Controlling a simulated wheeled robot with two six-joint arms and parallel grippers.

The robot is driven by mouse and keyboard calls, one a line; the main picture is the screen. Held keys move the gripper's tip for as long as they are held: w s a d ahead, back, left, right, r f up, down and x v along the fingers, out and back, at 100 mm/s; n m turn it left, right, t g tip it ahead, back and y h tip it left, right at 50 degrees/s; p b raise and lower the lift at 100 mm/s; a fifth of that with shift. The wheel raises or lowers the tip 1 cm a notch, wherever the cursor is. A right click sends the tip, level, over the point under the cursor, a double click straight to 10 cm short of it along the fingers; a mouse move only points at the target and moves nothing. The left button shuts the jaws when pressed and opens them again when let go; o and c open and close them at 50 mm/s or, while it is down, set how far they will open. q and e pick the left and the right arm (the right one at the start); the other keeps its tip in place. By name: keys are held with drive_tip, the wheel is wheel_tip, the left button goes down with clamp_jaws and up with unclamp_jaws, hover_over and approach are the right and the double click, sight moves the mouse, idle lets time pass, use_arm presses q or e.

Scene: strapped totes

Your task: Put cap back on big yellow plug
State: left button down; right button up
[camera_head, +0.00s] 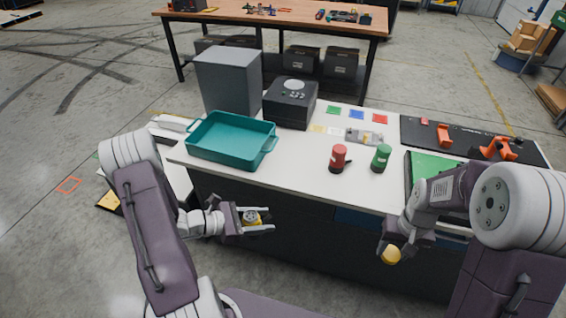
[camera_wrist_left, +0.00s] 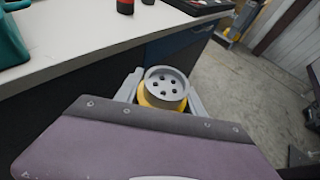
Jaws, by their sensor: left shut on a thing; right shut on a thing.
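My left gripper (camera_head: 262,221) is shut on the big yellow plug (camera_head: 251,217), held in front of the bench's near edge. In the left wrist view the plug (camera_wrist_left: 165,88) sits between the two grey fingers, its round grey face with several dark holes turned to the camera and a yellow body below. My right gripper (camera_head: 392,245) is shut on a rounded yellow piece (camera_head: 391,256), which looks like the cap, and points downward. The two held pieces are well apart, with the right one lower in the head view. The cap's inside is hidden.
The white bench (camera_head: 300,165) carries a teal tote (camera_head: 232,155), a red plug (camera_head: 339,157), a green plug (camera_head: 381,157), a grey connector (camera_head: 364,136) and a black box (camera_head: 290,105). A green mat (camera_head: 430,165) lies near my right arm. The space between my grippers is clear.

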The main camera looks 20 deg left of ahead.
use_arm(q)
drive_tip(key=w+d+f+m+g+h, duration=0.1)
drive_tip(key=d+m+g+h, duration=0.1)
drive_tip(key=d+m+g, duration=0.6)
drive_tip(key=d+g, duration=0.1)
drive_tip(key=d, duration=0.5)
drive_tip(key=shift+w+d+f, duration=0.25)
drive_tip(key=shift+w+f, duration=0.05)
drive_tip(key=shift+w, duration=0.05)
